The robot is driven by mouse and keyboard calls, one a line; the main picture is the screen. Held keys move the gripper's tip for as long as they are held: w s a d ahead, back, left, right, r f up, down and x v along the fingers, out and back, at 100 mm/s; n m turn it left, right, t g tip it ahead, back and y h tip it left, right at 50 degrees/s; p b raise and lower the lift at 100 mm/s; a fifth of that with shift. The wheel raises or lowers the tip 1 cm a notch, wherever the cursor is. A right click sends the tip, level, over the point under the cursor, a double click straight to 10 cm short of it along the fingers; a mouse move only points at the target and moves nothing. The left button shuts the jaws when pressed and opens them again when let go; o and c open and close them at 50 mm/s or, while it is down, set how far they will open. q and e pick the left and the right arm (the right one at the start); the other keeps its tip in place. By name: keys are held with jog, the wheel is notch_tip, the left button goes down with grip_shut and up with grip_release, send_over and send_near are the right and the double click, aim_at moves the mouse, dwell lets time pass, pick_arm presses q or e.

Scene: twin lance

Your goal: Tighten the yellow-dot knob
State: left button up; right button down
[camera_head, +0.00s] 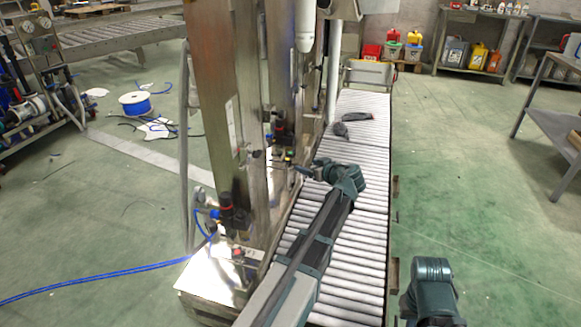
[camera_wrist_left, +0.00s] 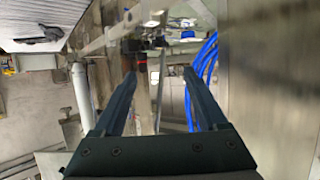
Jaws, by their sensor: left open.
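My left gripper (camera_head: 308,171) reaches over the roller conveyor toward the steel machine column. In the left wrist view its two fingers (camera_wrist_left: 159,73) stand wide apart with nothing between them. A dark fitting with a red band (camera_wrist_left: 141,60) shows beyond the fingertips, near the left finger. In the head view, small dark fittings with a greenish-yellow spot (camera_head: 289,156) sit on the column just left of the gripper, apart from it. I cannot tell for sure which is the yellow-dot knob. My right gripper is out of view; only part of my right arm shows at the lower right.
The steel column (camera_head: 215,90) stands close left of my left arm. A black and red fitting (camera_head: 235,212) with blue hoses is on its base. The roller conveyor (camera_head: 350,235) runs below, with dark items (camera_head: 341,129) farther along. Blue hoses (camera_wrist_left: 205,60) hang near the right finger.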

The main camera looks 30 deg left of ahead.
aim_at(287, 159)
pick_arm(q)
jog(key=b+x, duration=0.5)
jog(key=x, duration=0.8)
jog(key=shift+w+a+f, duration=0.15)
jog(key=shift+a+f, duration=0.1)
grip_shut()
